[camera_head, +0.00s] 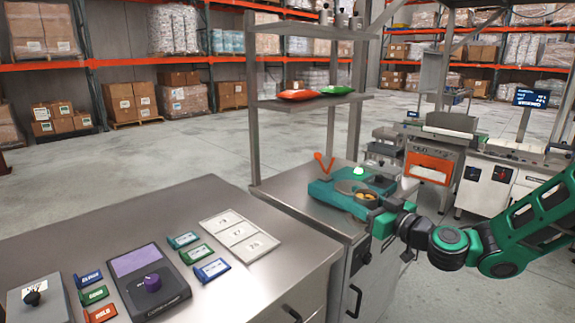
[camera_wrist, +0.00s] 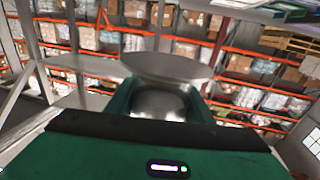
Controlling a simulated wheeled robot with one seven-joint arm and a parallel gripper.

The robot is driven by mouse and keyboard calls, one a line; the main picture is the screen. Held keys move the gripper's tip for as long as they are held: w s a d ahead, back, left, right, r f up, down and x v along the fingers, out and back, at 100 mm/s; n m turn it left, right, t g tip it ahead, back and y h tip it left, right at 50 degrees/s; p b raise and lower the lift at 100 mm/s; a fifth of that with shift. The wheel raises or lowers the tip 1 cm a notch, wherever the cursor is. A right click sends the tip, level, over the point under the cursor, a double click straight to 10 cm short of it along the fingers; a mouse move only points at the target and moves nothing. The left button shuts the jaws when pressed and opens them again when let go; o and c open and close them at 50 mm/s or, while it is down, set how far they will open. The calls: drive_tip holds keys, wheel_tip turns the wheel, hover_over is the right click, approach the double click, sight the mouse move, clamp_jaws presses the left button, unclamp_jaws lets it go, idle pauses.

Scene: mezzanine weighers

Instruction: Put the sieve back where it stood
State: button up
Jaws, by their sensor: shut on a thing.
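My gripper (camera_head: 372,203) is over the teal bench unit (camera_head: 322,191) on the steel counter. In the wrist view its jaws (camera_wrist: 158,106) are shut on a round, shiny metal vessel, which I take to be the sieve (camera_wrist: 158,100). In the head view the vessel shows as a small round thing with a golden inside (camera_head: 365,195), partly hidden by the gripper. A flat grey round plate (camera_head: 350,187) lies just beyond it; a large grey disc also shows in the wrist view (camera_wrist: 155,67). Whether vessel and unit touch, I cannot tell.
A green dome light (camera_head: 358,171) and an orange V-shaped piece (camera_head: 324,164) stand at the unit. A shelf (camera_head: 310,101) with red and green bags is above.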

drive_tip(key=w+d+f+m+t+h, duration=0.2)
drive_tip(key=d+f+h, duration=0.3)
drive_tip(key=d+f, duration=0.7)
drive_tip(key=shift+w+d+f+m, duration=0.5)
drive_tip(key=shift+f+m, duration=0.3)
drive_tip(key=shift+f, duration=0.45)
drive_tip(key=shift+a, duration=0.15)
